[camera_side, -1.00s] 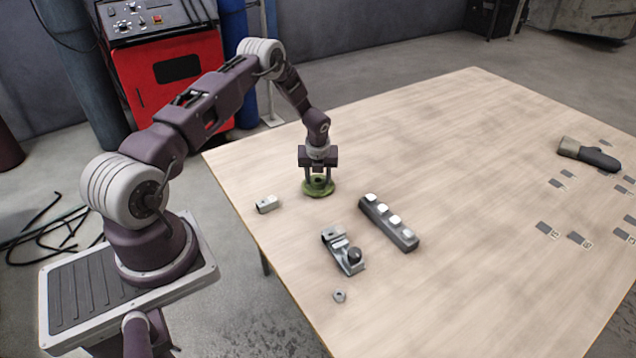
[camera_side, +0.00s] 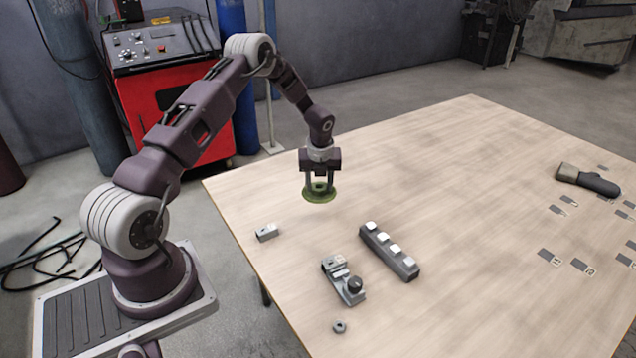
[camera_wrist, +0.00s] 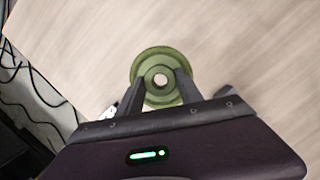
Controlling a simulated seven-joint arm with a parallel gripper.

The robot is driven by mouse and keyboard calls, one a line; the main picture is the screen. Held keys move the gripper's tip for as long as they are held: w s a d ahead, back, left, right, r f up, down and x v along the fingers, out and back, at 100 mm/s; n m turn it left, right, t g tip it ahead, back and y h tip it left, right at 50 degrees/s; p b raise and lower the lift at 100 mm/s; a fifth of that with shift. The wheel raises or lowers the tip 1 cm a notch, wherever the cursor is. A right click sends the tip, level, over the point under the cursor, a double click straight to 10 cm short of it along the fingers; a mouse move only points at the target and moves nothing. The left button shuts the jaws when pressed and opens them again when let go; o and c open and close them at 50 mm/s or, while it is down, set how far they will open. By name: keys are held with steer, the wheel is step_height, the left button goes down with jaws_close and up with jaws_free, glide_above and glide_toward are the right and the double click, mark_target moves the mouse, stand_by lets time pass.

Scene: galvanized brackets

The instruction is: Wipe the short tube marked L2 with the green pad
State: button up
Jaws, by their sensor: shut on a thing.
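My gripper (camera_side: 320,181) is shut on the green pad (camera_side: 320,195), a round disc with a raised grip and a centre hole. The pad also shows between my fingers in the wrist view (camera_wrist: 160,80). It appears to hang above the table. A short grey tube (camera_side: 266,232) lies on the table, in front and to the left of my gripper. A grey clamp fixture (camera_side: 350,290) with a dark knob stands nearer the camera; a similar small grey piece (camera_side: 332,264) sits at its far end. I cannot read L2 on either piece.
A grey bar (camera_side: 385,253) with several white blocks lies right of the clamp. A small nut-like ring (camera_side: 339,326) lies in front. The table's middle and back are clear.

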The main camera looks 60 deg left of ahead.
steer(key=s+d+n+g, duration=0.2)
steer(key=d+n, duration=0.7)
steer(key=d, duration=0.2)
steer(key=n+g, duration=0.2)
steer(key=n, duration=0.6)
glide_toward(331, 262)
steer(key=shift+h, duration=0.4)
steer(key=shift+a+f, duration=0.25)
steer(key=shift+f, duration=0.6)
steer(key=shift+a+f, duration=0.25)
steer(key=shift+f, duration=0.6)
steer(key=shift+a+f, duration=0.25)
steer(key=shift+f, duration=0.6)
steer(key=shift+s+f, duration=0.35)
steer(key=shift+s, duration=0.3)
steer(key=shift+c, duration=0.5)
steer(key=shift+s+a+r, duration=0.1)
steer(key=shift+s+a, duration=0.05)
steer(key=shift+s, duration=0.95)
steer(key=shift+s+a, duration=0.1)
steer(key=shift+s, duration=1.05)
steer(key=w, duration=0.5)
steer(key=shift+w+d, duration=0.25)
steer(key=shift+w, duration=0.1)
steer(key=shift+w+r, duration=0.1)
steer(key=shift+w, duration=0.05)
step_height(331, 262, up, 8)
